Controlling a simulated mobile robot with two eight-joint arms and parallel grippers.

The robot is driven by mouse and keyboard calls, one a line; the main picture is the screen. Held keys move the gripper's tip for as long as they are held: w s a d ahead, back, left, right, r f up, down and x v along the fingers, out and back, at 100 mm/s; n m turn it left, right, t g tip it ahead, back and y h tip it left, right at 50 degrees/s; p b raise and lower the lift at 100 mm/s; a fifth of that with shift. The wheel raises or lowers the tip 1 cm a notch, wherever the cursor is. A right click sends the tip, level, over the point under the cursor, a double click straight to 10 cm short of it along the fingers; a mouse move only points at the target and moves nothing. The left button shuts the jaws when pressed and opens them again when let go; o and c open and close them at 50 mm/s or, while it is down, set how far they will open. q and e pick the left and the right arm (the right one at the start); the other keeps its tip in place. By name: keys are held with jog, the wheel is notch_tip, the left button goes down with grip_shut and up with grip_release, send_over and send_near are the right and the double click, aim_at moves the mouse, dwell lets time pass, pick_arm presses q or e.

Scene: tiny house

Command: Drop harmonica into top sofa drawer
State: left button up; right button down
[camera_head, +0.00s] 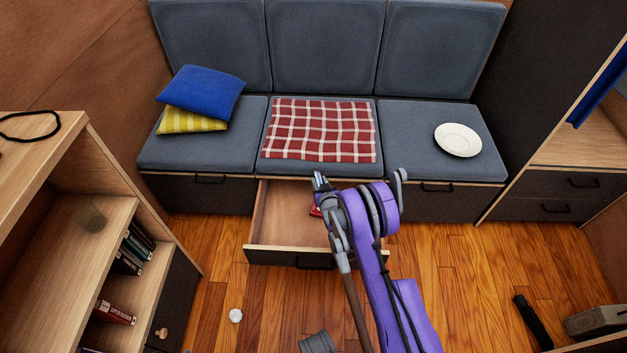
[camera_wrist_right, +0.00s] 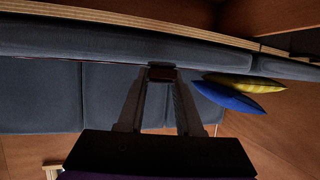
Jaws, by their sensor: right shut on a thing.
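The open drawer (camera_head: 275,219) under the middle sofa seat is pulled out and shows a bare wooden floor on its left side. My right gripper (camera_head: 321,182) is over the drawer's right half, near the seat's front edge. In the right wrist view its fingers (camera_wrist_right: 162,76) are shut on a small dark reddish-brown thing (camera_wrist_right: 162,73), which looks like the harmonica. In the head view a small red thing (camera_head: 315,211) shows beside the gripper, partly hidden; I cannot tell whether it lies in the drawer or is held.
A checkered cloth (camera_head: 320,130), a white plate (camera_head: 458,140) and blue (camera_head: 202,92) and yellow (camera_head: 192,121) pillows lie on the sofa. A shelf (camera_head: 128,225) with books stands left. The floor holds a white object (camera_head: 236,315) and a black one (camera_head: 533,322).

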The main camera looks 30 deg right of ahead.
jog(key=shift+d+f, duration=0.55)
jog(key=shift+f, duration=0.3)
jog(key=shift+s+f, duration=0.15)
jog(key=shift+f, duration=0.2)
notch_tip(320, 180, down, 5)
jog(key=b, duration=0.2)
jog(key=shift+b, duration=0.4)
jog(key=c, duration=0.5)
grip_release()
